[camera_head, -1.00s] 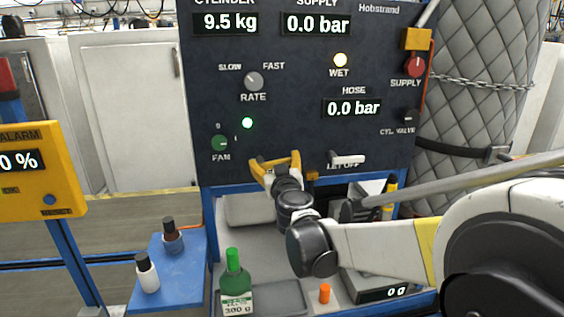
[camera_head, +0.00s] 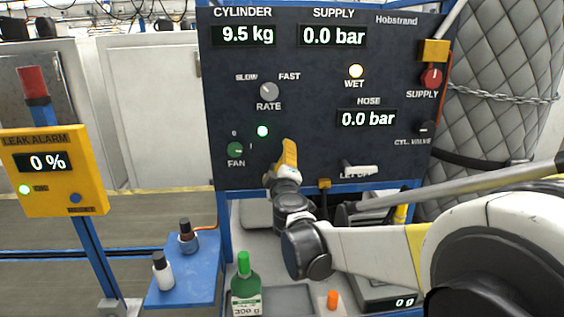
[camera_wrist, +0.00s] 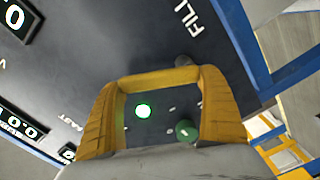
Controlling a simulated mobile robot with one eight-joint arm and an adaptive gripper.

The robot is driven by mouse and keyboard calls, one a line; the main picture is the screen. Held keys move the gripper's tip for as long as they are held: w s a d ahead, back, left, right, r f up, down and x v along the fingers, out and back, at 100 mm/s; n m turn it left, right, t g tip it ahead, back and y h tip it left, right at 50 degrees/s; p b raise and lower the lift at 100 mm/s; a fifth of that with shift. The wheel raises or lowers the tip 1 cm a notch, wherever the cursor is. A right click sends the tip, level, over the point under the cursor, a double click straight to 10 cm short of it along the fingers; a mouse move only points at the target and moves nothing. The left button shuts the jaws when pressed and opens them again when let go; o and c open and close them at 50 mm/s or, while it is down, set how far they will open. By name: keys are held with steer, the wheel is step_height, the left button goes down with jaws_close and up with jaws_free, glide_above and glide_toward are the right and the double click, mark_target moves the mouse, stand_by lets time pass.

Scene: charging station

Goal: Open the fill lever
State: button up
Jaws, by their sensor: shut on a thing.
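The fill lever shows only as a small grey end (camera_wrist: 183,61) at my fingertips in the wrist view, below the FILL label on the dark panel (camera_wrist: 110,45). The rest of it is hidden behind the yellow fingers. My gripper (camera_wrist: 170,80) is shut on it. In the head view my gripper (camera_head: 288,148) is against the lower middle of the panel (camera_head: 310,110) and covers the lever. The supply and hose displays read 0.0 bar, and the cylinder display reads 9.5 kg.
The white let-off lever (camera_head: 360,169) is right of my gripper. The green fan knob (camera_head: 236,150) and a lit green lamp (camera_head: 262,131) are to its left. Below stand a green bottle (camera_head: 245,285), an orange cap (camera_head: 333,299) and a blue shelf (camera_head: 190,280) with two small bottles.

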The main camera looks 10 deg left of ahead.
steer(key=n, duration=0.2)
steer(key=a+n, duration=0.2)
steer(key=n, duration=0.1)
steer(key=shift+s+n, duration=0.3)
steer(key=shift+s, duration=0.05)
stand_by(0.4)
steer(key=o, duration=1.2)
steer(key=shift+s, duration=0.1)
steer(key=shift+s, duration=0.1)
steer(key=v, duration=1.1)
steer(key=shift+s+d, duration=0.1)
steer(key=shift+s, duration=0.3)
